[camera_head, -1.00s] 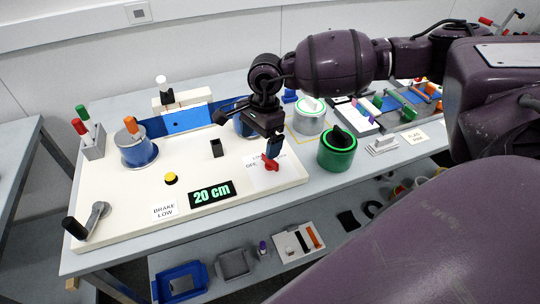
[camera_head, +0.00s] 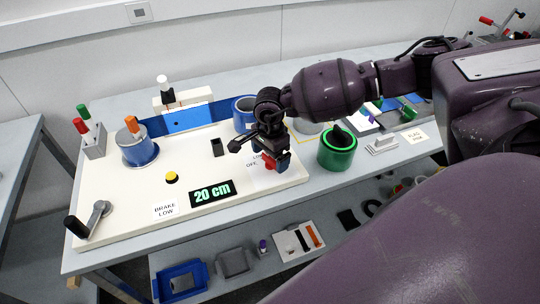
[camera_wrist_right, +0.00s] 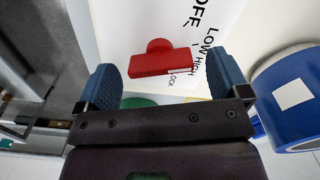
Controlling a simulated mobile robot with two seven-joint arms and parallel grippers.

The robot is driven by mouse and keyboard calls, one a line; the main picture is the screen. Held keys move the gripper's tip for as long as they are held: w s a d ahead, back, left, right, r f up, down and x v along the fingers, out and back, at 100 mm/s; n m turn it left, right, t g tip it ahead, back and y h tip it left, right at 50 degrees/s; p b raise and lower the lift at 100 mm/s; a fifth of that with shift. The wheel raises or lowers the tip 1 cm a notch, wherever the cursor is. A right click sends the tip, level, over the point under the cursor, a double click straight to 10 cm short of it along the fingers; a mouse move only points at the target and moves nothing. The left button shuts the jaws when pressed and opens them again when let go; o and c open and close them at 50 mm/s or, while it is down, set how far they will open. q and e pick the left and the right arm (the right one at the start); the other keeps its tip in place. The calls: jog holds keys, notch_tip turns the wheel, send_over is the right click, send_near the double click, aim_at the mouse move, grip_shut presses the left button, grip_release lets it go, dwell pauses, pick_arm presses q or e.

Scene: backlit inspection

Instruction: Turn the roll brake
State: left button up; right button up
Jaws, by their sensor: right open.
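The roll brake is a red knob (camera_head: 268,162) on the front right of a cream panel (camera_head: 205,160). A white label beside it shows in the right wrist view (camera_wrist_right: 195,30), with OFF, LOW, HIGH and LOCK around the red knob (camera_wrist_right: 160,62). My right gripper (camera_head: 272,158) is over the knob and partly hides it. In the wrist view its two blue fingers (camera_wrist_right: 160,75) are apart, one on each side of the knob, with gaps between. A card (camera_head: 166,210) on the panel reads BRAKE LOW. My left gripper is out of view.
A green ring-shaped roll (camera_head: 337,150) stands right of the panel, and a blue roll (camera_head: 243,112) stands just behind my gripper. A 20 cm display (camera_head: 210,193), a yellow button (camera_head: 171,177) and a crank (camera_head: 88,222) are further left on the panel.

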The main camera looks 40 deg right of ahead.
jog(key=shift+f, duration=0.2)
jog(key=c, duration=0.9)
jog(key=shift+c, duration=0.2)
